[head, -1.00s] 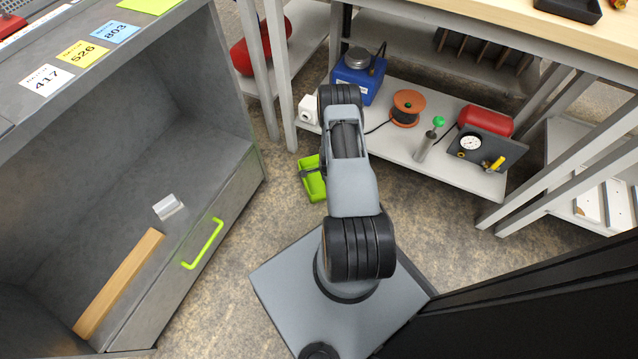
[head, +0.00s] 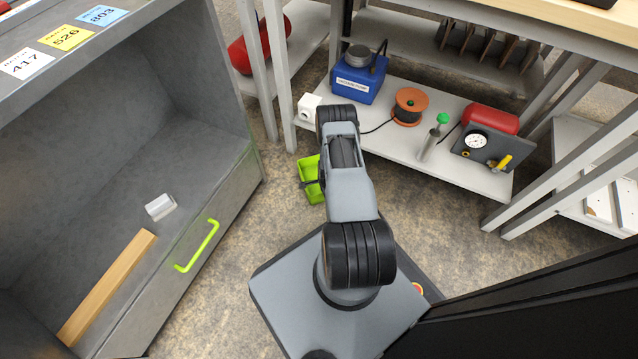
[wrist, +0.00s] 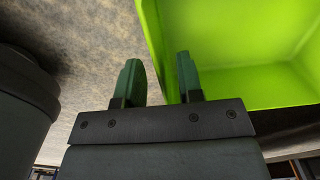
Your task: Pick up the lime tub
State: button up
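The lime tub (head: 310,168) is an open bright green box, low near the floor beyond my base in the head view. My arm hides part of its right side. It fills the upper right of the wrist view (wrist: 240,50), with its inside visible. My gripper (wrist: 158,72) has its two dark green fingers apart. The left finger appears over the floor outside the tub, and the right finger overlaps the tub's inside. One side wall runs between them, with a gap beside the left finger. In the head view the gripper is mostly hidden.
A grey cabinet (head: 215,110) with a lime handle (head: 198,246) stands at left, holding a wooden strip (head: 105,290) and a small pale block (head: 160,206). A low shelf (head: 395,145) beyond the tub carries a blue box (head: 358,80), an orange spool (head: 408,107) and a gauge panel (head: 480,149).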

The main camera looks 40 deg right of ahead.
jog(key=shift+r, duration=0.1)
grip_shut()
dwell(0.3)
jog(key=shift+r, duration=0.1)
